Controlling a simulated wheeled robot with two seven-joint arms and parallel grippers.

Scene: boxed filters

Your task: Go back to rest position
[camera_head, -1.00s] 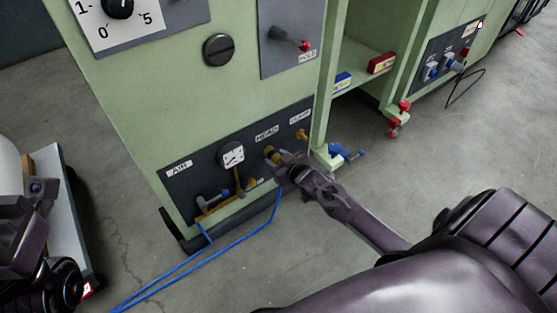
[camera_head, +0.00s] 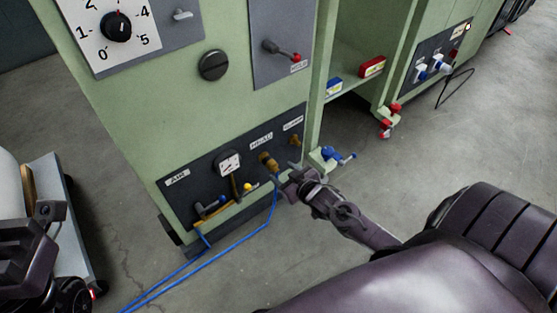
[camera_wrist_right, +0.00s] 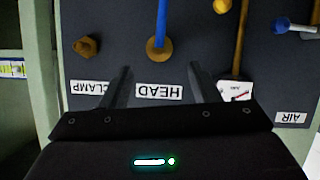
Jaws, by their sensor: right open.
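My right gripper (camera_head: 287,183) is open and empty in front of the green machine's lower dark panel (camera_head: 206,176), just below and right of the brass HEAD fitting (camera_head: 268,161). In the right wrist view the two fingers of the right gripper (camera_wrist_right: 158,80) stand apart on either side of the HEAD label (camera_wrist_right: 172,91). The HEAD fitting (camera_wrist_right: 157,48) has a blue hose on it and lies beyond the fingertips. Part of my left arm shows at the lower left of the head view, but its fingers cannot be made out.
The machine has a gauge (camera_head: 229,163), a blue hose (camera_head: 235,240), a dial (camera_head: 116,26) and a red-tipped lever (camera_head: 283,51). Blue (camera_head: 337,156) and red valves (camera_head: 388,121) stick out low down.

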